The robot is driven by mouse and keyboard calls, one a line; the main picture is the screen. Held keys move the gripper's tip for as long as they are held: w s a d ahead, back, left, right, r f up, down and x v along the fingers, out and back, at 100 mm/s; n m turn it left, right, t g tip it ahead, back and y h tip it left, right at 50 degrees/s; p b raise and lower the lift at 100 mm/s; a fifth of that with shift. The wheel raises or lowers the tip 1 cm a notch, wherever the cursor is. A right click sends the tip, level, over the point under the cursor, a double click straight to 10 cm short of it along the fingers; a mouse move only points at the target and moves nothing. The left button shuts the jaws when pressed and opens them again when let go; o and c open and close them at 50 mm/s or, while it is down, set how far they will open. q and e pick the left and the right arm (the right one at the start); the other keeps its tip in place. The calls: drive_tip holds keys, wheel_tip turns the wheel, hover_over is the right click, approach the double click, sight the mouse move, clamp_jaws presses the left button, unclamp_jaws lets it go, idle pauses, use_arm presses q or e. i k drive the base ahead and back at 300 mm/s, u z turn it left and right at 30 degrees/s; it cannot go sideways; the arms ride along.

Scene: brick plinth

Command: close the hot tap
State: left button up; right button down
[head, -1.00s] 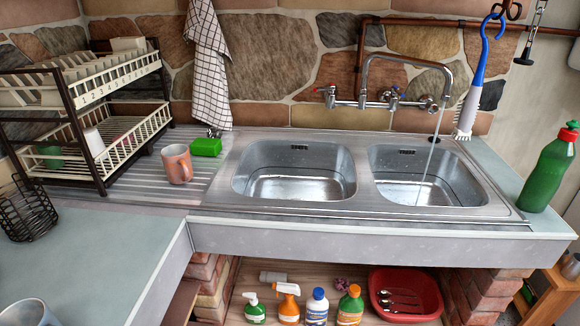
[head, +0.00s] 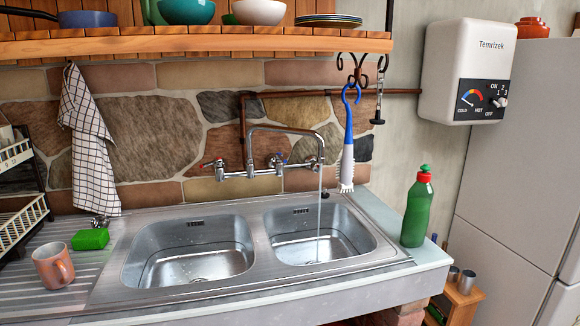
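A wall-mounted mixer faucet (head: 250,175) sits above the double sink, its spout curving over the right basin. The hot tap (head: 218,165), with a red mark, is at the faucet's left end. The cold tap (head: 279,160), with a blue mark, is further right. A thin stream of water (head: 319,215) falls from the spout into the right basin. The exact turn of each handle is too small to tell. Neither of my grippers is in view.
A scrub brush (head: 347,150) hangs right of the spout. A green bottle (head: 417,212) stands at the counter's right end. A pink mug (head: 53,265) and green sponge (head: 90,239) are on the left drainboard. A wooden shelf (head: 200,42) spans above.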

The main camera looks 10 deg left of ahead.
sight(219, 161)
drive_tip(key=z, duration=1.1)
drive_tip(key=i, duration=1.3)
drive_tip(key=u, duration=3)
